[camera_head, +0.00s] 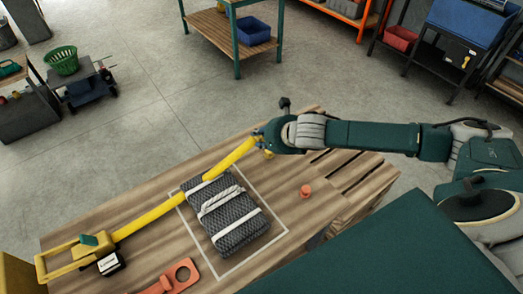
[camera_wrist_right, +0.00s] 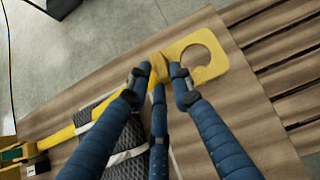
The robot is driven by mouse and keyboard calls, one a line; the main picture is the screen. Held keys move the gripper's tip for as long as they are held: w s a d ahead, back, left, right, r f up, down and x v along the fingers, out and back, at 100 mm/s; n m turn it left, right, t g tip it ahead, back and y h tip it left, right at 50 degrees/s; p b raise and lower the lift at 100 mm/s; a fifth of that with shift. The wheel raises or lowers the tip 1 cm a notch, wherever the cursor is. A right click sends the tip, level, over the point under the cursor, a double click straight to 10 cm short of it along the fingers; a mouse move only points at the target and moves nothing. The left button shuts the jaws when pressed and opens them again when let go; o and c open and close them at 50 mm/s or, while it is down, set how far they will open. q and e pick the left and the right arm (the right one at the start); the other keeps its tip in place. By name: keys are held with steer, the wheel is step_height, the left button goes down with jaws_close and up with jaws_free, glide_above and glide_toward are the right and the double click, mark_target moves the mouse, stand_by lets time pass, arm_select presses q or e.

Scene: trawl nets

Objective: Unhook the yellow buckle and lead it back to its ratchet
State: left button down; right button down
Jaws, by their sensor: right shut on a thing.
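The yellow buckle (camera_wrist_right: 213,68) is a flat plate with a large round hole, at the top centre of the right wrist view. Bare wood shows through the hole. My right gripper (camera_wrist_right: 158,78) is shut on the buckle's narrow strap end. In the head view, my right gripper (camera_head: 264,142) is at the far edge of the pallet top and mostly hides the buckle. My left gripper is not in view.
A strapped dark net bundle (camera_head: 232,222) lies inside a white outline on the wooden pallet (camera_head: 135,205). An orange-red peg (camera_head: 305,191) stands right of it. An orange-red holed plate (camera_head: 183,273) lies near the front. Bare wood surrounds the peg.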

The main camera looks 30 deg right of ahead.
step_height(320, 180, up, 14)
steer(key=p, duration=0.6)
stand_by(0.5)
steer(key=shift+r, duration=0.1)
